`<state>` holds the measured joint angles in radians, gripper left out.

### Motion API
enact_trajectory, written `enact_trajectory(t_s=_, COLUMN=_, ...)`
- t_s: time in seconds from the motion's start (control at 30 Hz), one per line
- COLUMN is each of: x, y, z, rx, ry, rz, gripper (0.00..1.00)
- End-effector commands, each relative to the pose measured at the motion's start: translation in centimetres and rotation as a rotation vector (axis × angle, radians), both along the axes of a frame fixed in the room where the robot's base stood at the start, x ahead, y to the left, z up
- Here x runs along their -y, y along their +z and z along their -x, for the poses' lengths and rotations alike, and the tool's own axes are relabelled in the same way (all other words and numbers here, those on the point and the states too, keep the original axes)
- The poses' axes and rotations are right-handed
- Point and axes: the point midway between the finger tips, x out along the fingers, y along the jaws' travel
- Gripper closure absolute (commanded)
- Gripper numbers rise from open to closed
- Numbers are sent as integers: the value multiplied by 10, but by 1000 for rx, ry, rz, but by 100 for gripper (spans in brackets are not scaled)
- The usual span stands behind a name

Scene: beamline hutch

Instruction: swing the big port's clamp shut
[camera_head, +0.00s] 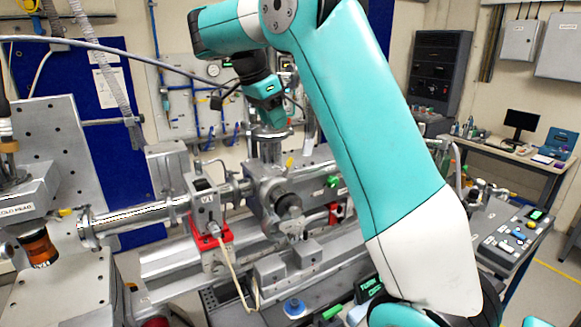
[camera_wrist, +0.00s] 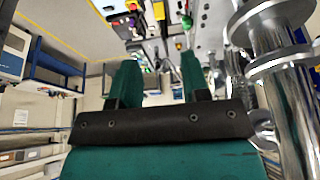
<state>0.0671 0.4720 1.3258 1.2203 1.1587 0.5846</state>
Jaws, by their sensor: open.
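My gripper (camera_head: 272,122) hangs from the arm over the metal vacuum chamber (camera_head: 262,212) in the head view. Its fingers are small there and partly lost against the flanged top port (camera_head: 270,134). In the wrist view my gripper (camera_wrist: 158,78) is open, its two green fingers apart with nothing held between them. A shiny flanged pipe (camera_wrist: 272,55) stands close by on the right of that view. I cannot tell which port is the big one, and I cannot make out its clamp or the clamp's position.
A shiny beam pipe (camera_head: 140,217) runs left from the chamber, past a valve block marked V1 (camera_head: 205,201) on a red bracket. My arm crosses the middle and hides what lies behind. A control panel (camera_head: 512,236) and a desk with a monitor (camera_head: 522,121) are at right.

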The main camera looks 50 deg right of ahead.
Motion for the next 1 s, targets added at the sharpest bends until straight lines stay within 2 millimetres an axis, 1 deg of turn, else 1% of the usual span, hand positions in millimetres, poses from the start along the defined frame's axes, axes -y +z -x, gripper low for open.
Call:
enact_trajectory(t_s=0.03, x=5, y=-21, z=2, rx=-2, ry=-1, rz=0, gripper=57)
enact_trajectory(t_s=0.3, x=27, y=-71, z=8, rx=-3, ry=1, rz=-2, gripper=57)
enact_trajectory(t_s=0.43, x=36, y=-92, z=11, rx=-2, ry=1, rz=-2, gripper=57)
enact_trajectory(t_s=0.6, x=44, y=-108, z=12, rx=-2, ry=2, rz=-1, gripper=57)
enact_trajectory(t_s=0.7, x=45, y=-113, z=12, rx=-1, ry=2, rz=0, gripper=57)
enact_trajectory(t_s=0.97, x=46, y=-115, z=12, rx=0, ry=3, rz=-1, gripper=57)
enact_trajectory(t_s=1.0, x=46, y=-115, z=12, rx=0, ry=3, rz=-1, gripper=60)
